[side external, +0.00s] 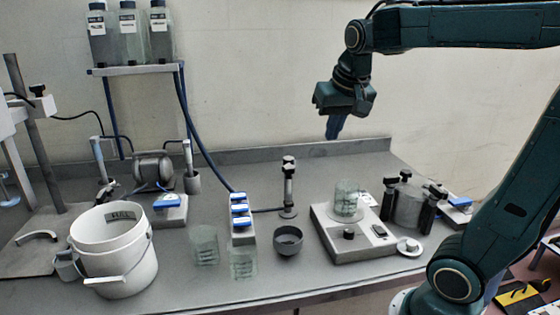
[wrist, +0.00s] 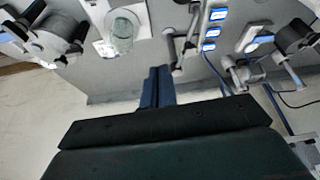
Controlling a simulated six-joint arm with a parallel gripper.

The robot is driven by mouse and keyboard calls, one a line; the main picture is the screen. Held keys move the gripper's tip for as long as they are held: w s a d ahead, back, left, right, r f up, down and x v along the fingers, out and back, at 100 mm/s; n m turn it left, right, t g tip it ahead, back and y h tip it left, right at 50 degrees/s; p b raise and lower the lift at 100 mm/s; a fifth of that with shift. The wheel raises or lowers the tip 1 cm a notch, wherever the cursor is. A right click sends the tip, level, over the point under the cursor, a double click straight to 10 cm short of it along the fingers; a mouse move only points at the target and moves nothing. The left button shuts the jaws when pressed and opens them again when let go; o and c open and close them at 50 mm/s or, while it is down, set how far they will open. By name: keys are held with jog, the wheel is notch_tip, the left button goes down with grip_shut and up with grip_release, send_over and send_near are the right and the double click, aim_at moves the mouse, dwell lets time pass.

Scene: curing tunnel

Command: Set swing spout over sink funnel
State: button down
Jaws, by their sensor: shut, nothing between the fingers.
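A slim grey post with a dark top (side external: 288,185), which looks like the swing spout, stands upright on a round base at the middle of the bench. It also shows in the wrist view (wrist: 186,42), above and right of my fingers. A dark round bowl (side external: 288,241), which looks like the sink funnel, sits on the bench in front of the post, apart from it. Which way the spout outlet points is hard to tell. My gripper (side external: 334,130) is shut and empty, pointing down high above the back of the bench; its blue fingers (wrist: 156,88) show in the wrist view.
A hotplate (side external: 340,245) carrying a glass beaker (side external: 346,198) stands right of the bowl. A blue-topped block (side external: 241,222) and two beakers (side external: 205,245) stand to its left. A white bucket (side external: 115,262) and a bottle shelf (side external: 135,70) are farther left. Air around my gripper is clear.

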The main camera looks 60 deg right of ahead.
jog(key=s+a+f+n+t+y, duration=0.2)
jog(key=s+a+f+n, duration=0.4)
jog(key=s+a, duration=0.5)
jog(key=shift+a+n+y, duration=0.3)
jog(key=shift+n+y, duration=0.1)
jog(key=shift+n, duration=0.5)
jog(key=shift+f, duration=0.1)
dwell(1.2)
